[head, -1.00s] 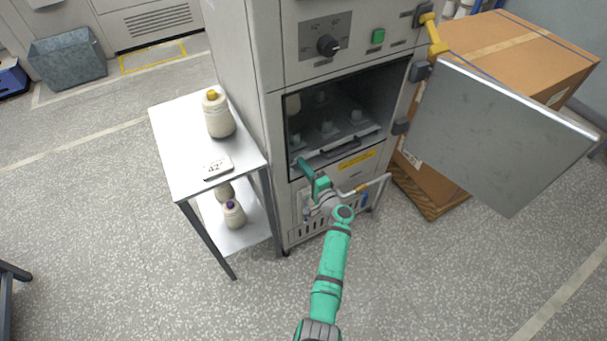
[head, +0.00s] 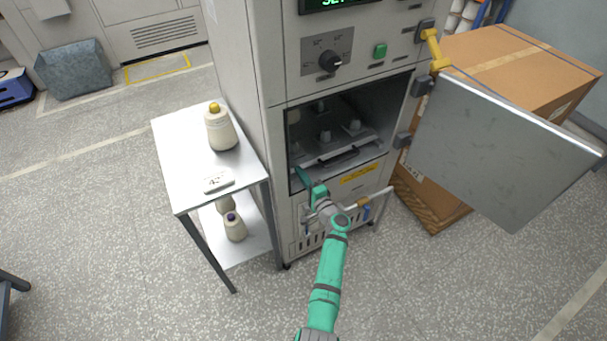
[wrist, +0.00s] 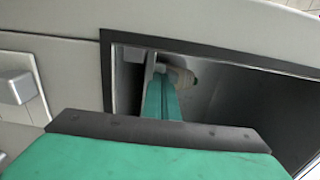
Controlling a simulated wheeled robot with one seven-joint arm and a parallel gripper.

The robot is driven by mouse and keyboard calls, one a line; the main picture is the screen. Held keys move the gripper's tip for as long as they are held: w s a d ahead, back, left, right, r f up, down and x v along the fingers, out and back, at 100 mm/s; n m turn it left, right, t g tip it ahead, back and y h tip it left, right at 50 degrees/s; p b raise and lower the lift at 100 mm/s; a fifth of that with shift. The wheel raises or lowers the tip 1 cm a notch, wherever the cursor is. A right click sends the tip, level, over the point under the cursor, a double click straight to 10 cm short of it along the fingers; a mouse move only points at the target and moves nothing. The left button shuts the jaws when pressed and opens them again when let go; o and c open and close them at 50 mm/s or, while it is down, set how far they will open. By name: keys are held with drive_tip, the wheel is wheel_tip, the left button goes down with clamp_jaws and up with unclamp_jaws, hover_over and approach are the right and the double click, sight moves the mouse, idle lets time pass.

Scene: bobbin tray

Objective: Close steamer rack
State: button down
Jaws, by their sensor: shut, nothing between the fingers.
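The steamer rack (head: 318,160) is a grey tray with upright pegs inside the open chamber of the grey steamer cabinet (head: 283,75). Its dark handle (head: 340,158) is at the front, near the chamber opening. The steamer door (head: 500,150) is swung wide open to the right. My gripper (head: 301,174) is shut and empty at the lower left of the opening, left of the handle. I cannot tell whether it touches the rack. In the wrist view my narrow green fingers (wrist: 160,98) point into the dark-framed opening, with a pale rounded object (wrist: 182,76) beyond them, partly hidden.
A white side table (head: 180,165) at left carries a cream yarn cone (head: 221,130) and a small label (head: 218,180); more cones stand on its lower shelf (head: 245,245). Cardboard boxes (head: 520,60) are behind the door. The floor in front is clear.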

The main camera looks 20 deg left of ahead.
drive_tip(key=v, duration=1.4)
drive_tip(key=shift+w+d, duration=0.25)
drive_tip(key=shift+w, duration=0.05)
drive_tip(key=shift+f, duration=0.15)
drive_tip(key=s+d+f+g+h, duration=0.1)
drive_tip(key=s+d+f+h, duration=0.15)
drive_tip(key=s+f, duration=0.55)
drive_tip(key=s+d+f+h, duration=0.1)
drive_tip(key=s+f+h, duration=0.35)
drive_tip(key=s, duration=0.45)
drive_tip(key=s+d+n+h, duration=0.1)
drive_tip(key=s+d+h, duration=0.1)
drive_tip(key=s, duration=0.6)
drive_tip(key=s+d+n+h, duration=0.1)
drive_tip(key=s+d+n, duration=0.15)
drive_tip(key=s, duration=0.55)
drive_tip(key=s+r+n+t+h, duration=0.1)
drive_tip(key=s+r+n, duration=0.2)
drive_tip(key=s+r, duration=0.4)
drive_tip(key=s+d+r+n+t+h, duration=0.1)
drive_tip(key=s+r, duration=0.7)
drive_tip(key=r, duration=0.9)
drive_tip(key=shift+s+n+t, duration=0.2)
drive_tip(key=shift+n+t, duration=0.4)
drive_tip(key=shift+n, duration=0.35)
drive_tip(key=shift+d, duration=0.2)
